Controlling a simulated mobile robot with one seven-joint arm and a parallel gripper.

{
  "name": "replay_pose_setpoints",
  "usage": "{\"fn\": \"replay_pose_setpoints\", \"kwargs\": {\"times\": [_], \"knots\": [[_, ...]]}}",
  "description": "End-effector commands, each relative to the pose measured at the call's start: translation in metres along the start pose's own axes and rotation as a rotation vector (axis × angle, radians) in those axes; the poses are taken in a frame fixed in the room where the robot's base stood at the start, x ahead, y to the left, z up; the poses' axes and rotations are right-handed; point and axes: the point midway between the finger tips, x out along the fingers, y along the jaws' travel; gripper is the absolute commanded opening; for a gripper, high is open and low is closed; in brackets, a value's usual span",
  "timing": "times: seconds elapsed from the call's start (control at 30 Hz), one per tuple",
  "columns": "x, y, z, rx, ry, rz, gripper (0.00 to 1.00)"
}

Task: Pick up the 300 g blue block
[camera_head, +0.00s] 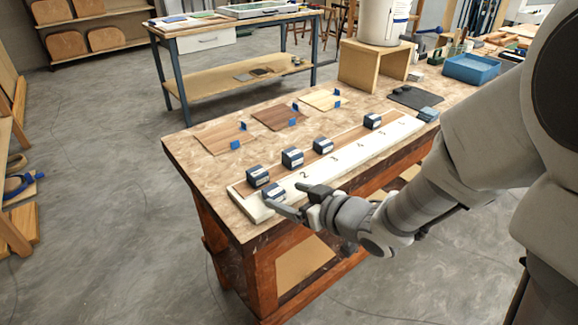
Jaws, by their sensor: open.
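Several dark blue blocks with pale labels sit on a long white board with a row of numbers. The labels are too small to read, so I cannot tell which is the 300 g one. One block (274,193) lies at the board's near left end, in front of another block (257,176). Others stand further along: a block (292,157), a block (322,146) and a block (372,121). My gripper (287,198) is open at the near left end. Its fingertips are close to the front block; whether they touch it is unclear.
The board (350,160) lies along the front edge of a wooden workbench (190,150). Wood sample sheets with blue clips (280,116) lie behind it. A wooden stand (375,65) bears a white bucket. A blue tray (471,69) is at the back right.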

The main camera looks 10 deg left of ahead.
Motion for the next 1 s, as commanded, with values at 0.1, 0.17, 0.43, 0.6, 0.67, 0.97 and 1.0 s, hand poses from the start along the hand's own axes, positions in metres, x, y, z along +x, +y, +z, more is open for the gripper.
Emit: {"fn": "replay_pose_setpoints", "kwargs": {"times": [0.1, 0.17, 0.43, 0.6, 0.67, 0.97, 1.0], "knots": [[0.009, -0.001, 0.001, -0.001, -0.001, -0.001, 0.85], [0.017, -0.003, 0.001, -0.002, 0.0, -0.003, 0.85], [0.052, -0.005, -0.003, -0.001, -0.001, -0.001, 0.85], [0.054, -0.005, -0.004, 0.001, 0.0, 0.0, 0.85], [0.054, -0.005, -0.004, 0.001, 0.0, 0.0, 0.85], [0.054, -0.005, -0.004, 0.001, 0.0, 0.0, 0.4], [0.054, -0.005, -0.004, 0.001, 0.0, 0.0, 0.33]]}}
